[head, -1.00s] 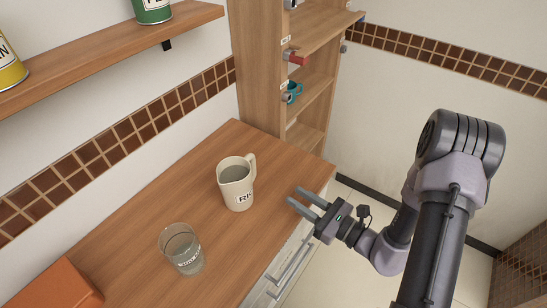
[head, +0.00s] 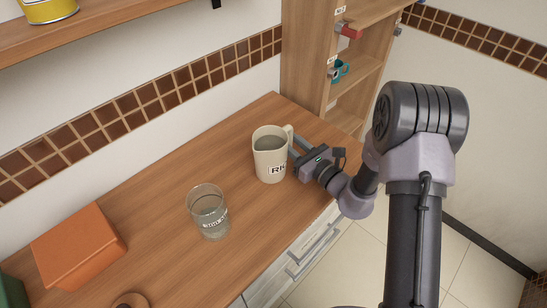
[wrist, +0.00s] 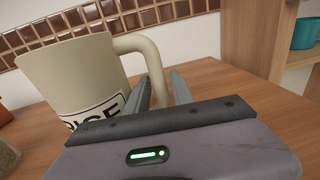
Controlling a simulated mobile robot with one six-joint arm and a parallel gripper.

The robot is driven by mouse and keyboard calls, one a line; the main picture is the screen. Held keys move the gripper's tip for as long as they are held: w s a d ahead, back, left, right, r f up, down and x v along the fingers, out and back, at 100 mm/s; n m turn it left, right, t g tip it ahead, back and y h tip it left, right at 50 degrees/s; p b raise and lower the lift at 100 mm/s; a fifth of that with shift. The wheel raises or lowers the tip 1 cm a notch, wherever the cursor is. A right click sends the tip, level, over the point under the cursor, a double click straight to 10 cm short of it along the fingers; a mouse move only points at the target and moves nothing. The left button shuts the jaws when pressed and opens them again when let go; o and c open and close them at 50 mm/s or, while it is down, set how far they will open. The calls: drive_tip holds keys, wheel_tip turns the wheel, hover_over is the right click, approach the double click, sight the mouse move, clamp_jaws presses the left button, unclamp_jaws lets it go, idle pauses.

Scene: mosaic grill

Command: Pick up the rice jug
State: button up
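The rice jug (head: 268,155) is a cream jug with a black-framed label, upright on the wooden counter (head: 165,205). Its handle is on the right side and shows large in the wrist view, with the jug body (wrist: 75,72) at the left. My gripper (head: 298,147) is at the jug's right side, by the handle. In the wrist view its two fingers (wrist: 168,92) are apart, with the lower part of the handle seeming to come down between or just behind them. I cannot tell whether they touch it.
A glass measuring jug (head: 209,212) stands on the counter in front left of the rice jug. An orange box (head: 80,246) is further left. A wooden shelf unit (head: 303,55) with a teal cup (head: 339,71) stands behind. Counter behind the jug is clear.

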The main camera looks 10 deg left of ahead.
clamp_jaws()
idle(1.4)
